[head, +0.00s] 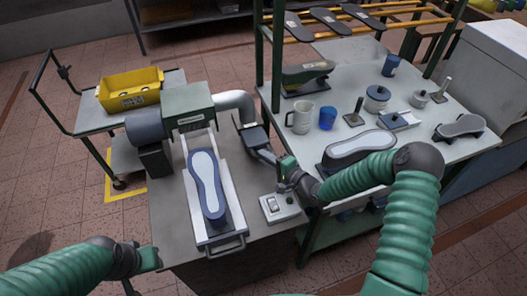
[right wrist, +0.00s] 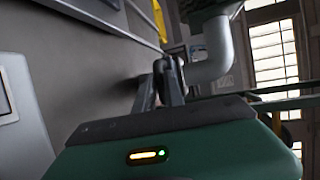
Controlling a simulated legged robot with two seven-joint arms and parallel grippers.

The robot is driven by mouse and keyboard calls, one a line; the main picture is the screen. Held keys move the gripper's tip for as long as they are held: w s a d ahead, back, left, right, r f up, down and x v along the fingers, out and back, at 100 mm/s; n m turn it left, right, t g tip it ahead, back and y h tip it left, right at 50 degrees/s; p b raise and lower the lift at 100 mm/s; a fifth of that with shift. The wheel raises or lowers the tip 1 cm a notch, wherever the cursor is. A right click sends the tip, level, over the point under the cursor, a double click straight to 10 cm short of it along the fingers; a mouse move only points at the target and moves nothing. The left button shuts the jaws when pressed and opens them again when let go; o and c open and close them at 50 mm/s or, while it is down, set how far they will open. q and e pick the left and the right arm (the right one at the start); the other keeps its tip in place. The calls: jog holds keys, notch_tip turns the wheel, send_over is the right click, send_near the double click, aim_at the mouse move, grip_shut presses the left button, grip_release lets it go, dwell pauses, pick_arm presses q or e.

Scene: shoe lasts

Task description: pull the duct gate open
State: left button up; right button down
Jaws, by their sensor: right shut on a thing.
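In the right wrist view the duct (right wrist: 212,62) rises just behind my right fingers (right wrist: 169,80). How far the gate is open cannot be told. My left gripper (head: 150,259) is at the near bench's front left corner, its jaws unclear.
A switch box (head: 279,207) sits close below my right wrist. The right table carries a mug (head: 301,119), a blue cup (head: 327,118) and shoe lasts. A yellow bin (head: 130,89) stands on a cart.

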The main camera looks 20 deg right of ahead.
jog(key=shift+s+a+f, duration=0.1)
jog(key=shift+f, duration=0.25)
jog(key=c, duration=1.8)
grip_release()
jog(key=o, duration=0.4)
jog(key=shift+c, duration=0.2)
jog(key=shift+r, duration=0.15)
jog(key=v, duration=1.6)
jog(key=shift+s+d, duration=0.2)
jog(key=shift+d, duration=0.05)
jog(key=shift+r, duration=0.1)
